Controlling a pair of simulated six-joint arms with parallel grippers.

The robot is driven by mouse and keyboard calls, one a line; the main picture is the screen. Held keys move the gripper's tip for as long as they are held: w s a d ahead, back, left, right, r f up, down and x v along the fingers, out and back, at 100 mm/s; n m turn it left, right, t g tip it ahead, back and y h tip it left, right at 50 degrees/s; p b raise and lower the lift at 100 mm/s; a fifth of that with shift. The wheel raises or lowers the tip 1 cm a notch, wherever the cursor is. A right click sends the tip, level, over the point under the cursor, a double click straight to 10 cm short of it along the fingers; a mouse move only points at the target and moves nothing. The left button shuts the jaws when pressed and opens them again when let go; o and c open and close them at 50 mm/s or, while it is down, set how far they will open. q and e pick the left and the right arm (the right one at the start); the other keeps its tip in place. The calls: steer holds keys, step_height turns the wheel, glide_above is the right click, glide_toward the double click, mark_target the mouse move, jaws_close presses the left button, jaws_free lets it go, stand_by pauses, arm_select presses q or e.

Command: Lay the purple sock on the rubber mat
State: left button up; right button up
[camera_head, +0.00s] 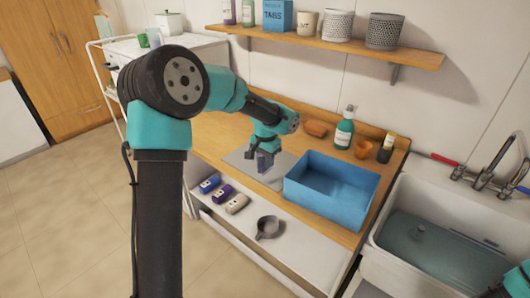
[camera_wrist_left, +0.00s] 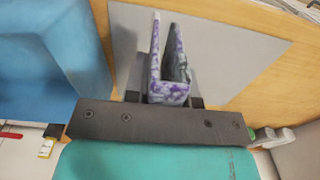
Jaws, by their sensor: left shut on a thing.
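My left gripper (camera_head: 263,152) is shut on the purple sock (camera_head: 264,162), which shows as a small purplish piece below it. In the left wrist view the sock (camera_wrist_left: 168,92) is mottled purple and white, with two narrow upright parts. The grey rubber mat (camera_wrist_left: 235,52) lies flat behind and under it in that view. In the head view the mat (camera_head: 240,159) lies on the wooden worktop, left of the blue bin, with my gripper over it. I cannot tell whether the sock touches the mat. My right gripper is not clearly in view.
The blue bin (camera_head: 318,197) stands close to the mat's right side. A green bottle (camera_head: 344,133), orange items and a dark bottle (camera_head: 386,152) stand behind it. A sink (camera_head: 440,238) is at right.

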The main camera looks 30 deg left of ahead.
arm_select(q)
steer(key=w+a, duration=0.2)
steer(key=w, duration=0.1)
steer(key=w+a, duration=0.2)
steer(key=w, duration=0.1)
steer(key=w+a+f, duration=0.1)
steer(key=w+a, duration=0.1)
steer(key=w, duration=0.1)
steer(key=shift+w, duration=0.4)
steer(key=shift+w+a+f, duration=0.1)
steer(key=shift+w+a, duration=0.1)
steer(key=shift+w, duration=0.1)
steer(key=shift+f, duration=1.7)
steer(key=shift+f, duration=0.15)
steer(key=o, duration=0.8)
steer(key=shift+o, duration=0.2)
step_height(320, 180, up, 12)
steer(key=shift+s, duration=0.1)
